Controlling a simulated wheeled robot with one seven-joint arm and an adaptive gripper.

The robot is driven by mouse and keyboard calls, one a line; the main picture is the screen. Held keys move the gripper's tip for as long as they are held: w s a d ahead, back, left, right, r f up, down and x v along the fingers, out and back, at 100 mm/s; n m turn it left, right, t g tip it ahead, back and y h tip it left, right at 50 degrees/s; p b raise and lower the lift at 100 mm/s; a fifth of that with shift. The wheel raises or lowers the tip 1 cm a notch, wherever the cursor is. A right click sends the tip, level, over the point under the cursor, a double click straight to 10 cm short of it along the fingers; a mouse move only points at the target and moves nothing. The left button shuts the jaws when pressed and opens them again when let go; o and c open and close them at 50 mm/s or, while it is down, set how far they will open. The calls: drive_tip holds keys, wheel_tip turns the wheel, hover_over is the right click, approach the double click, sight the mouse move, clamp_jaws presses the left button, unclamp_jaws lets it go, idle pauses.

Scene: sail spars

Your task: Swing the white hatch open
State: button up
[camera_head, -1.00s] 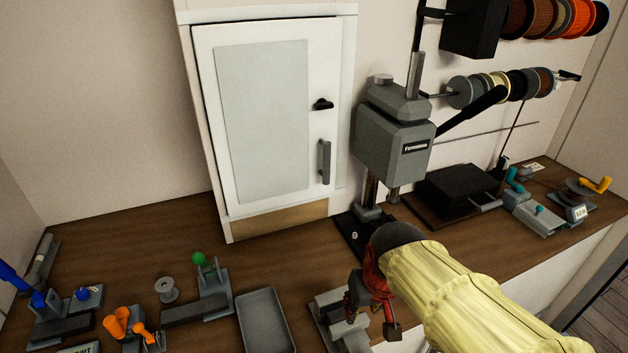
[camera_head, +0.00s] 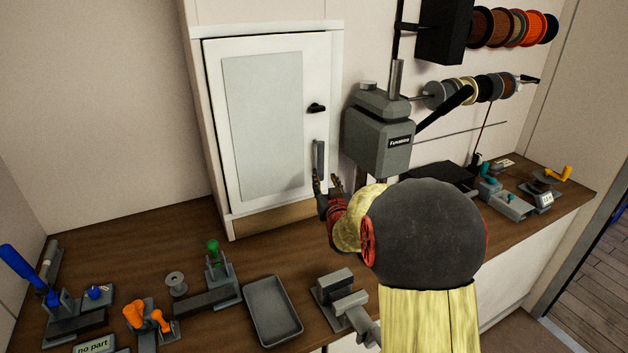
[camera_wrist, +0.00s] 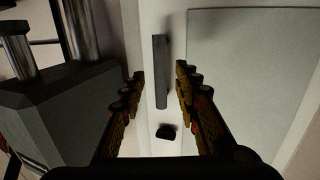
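The white hatch (camera_head: 265,125) is shut in its white frame, with a pale grey panel on its face. It has a grey vertical bar handle (camera_head: 319,158) low on its right side and a small black latch (camera_head: 316,108) above that. My gripper (camera_head: 327,181) is open near the lower end of the handle. In the wrist view the open fingers of my gripper (camera_wrist: 160,82) stand either side of the handle (camera_wrist: 160,62) as seen from there. I cannot tell contact. The latch also shows there (camera_wrist: 166,131), close to my gripper's base.
A grey press (camera_head: 378,140) stands close to the right of the hatch. A grey tray (camera_head: 272,312), a vise (camera_head: 338,295) and small fixtures with orange levers (camera_head: 148,318) sit on the wooden bench (camera_head: 150,230). Bench below the hatch is mostly clear.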

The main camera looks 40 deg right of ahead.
sight(321, 164)
drive_tip(key=shift+t, duration=0.3)
drive_tip(key=p+x, duration=0.1)
drive_tip(key=x, duration=0.1)
drive_tip(key=r+x, duration=0.1)
drive_tip(key=x, duration=0.2)
drive_tip(key=p+x, duration=0.1)
drive_tip(key=x, duration=0.2)
drive_tip(key=shift+w+d+r+p, duration=0.15)
drive_tip(key=shift+r+p, duration=0.2)
drive_tip(key=shift+r, duration=0.05)
drive_tip(key=shift+s, duration=0.2)
drive_tip(key=c, duration=0.4)
clamp_jaws()
